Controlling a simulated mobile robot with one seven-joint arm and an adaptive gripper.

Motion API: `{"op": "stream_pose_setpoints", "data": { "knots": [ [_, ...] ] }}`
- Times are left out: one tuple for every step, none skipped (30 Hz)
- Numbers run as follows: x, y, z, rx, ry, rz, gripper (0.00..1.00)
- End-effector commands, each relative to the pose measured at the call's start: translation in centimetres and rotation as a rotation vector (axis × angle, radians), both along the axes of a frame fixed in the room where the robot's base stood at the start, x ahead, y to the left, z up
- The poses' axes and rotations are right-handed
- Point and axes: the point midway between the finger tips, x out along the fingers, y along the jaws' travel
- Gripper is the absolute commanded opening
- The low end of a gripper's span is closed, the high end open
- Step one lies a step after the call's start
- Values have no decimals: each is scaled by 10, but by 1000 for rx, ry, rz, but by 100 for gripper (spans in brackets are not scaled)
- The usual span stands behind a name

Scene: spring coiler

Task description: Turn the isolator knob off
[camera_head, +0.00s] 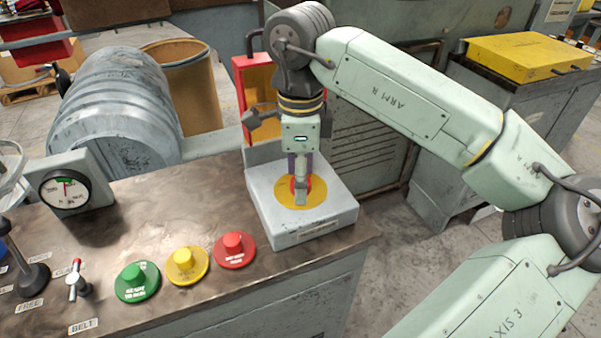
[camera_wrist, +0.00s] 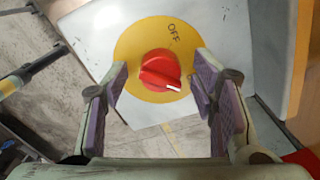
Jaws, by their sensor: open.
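The isolator knob (camera_wrist: 160,72) is red with a pointer bar, on a yellow round plate (camera_wrist: 127,52) marked OFF. In the wrist view the bar lies roughly level, slightly tilted, and does not line up with the OFF mark at the upper right. The plate (camera_head: 318,193) sits on top of a pale grey box (camera_head: 323,229) at the bench's right end. My gripper (camera_head: 300,197) points down over the knob, hiding most of it in the head view. In the wrist view its purple-padded fingers (camera_wrist: 161,88) are open, one either side of the knob; contact cannot be told.
Green (camera_head: 137,281), yellow (camera_head: 187,265) and red (camera_head: 234,249) push buttons stand on the bench left of the box. A gauge (camera_head: 66,189), a small lever (camera_head: 76,281) and a grey drum (camera_head: 115,105) are further left. A red frame (camera_head: 255,88) stands behind the box.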

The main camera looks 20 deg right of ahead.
Motion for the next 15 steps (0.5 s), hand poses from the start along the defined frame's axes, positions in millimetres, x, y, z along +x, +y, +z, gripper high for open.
{"op": "stream_pose_setpoints", "data": {
  "knots": [
    [0, 0, 0, 0, 0, 0, 53],
    [0, 0, 0, 0, 0, 0, 53],
    [0, 0, 0, 0, 0, 0, 53],
    [0, 0, 0, 0, 0, 0, 53],
    [0, 0, 0, 0, 0, 0, 52],
    [0, 0, 0, 0, 0, 0, 49],
    [0, 0, 0, 0, 0, 0, 47],
    [0, 0, 0, 0, 0, 0, 45],
    [0, 0, 0, 0, 0, 0, 43],
    [0, 0, 0, 0, 0, 0, 41],
    [0, 0, 0, 0, 0, 0, 39],
    [0, 0, 0, 0, 0, 0, 36],
    [0, 0, 0, 0, 0, 0, 34],
    [0, 0, 0, 0, 0, 0, 32],
    [0, 0, 0, 0, 0, 0, 29]
  ]
}}
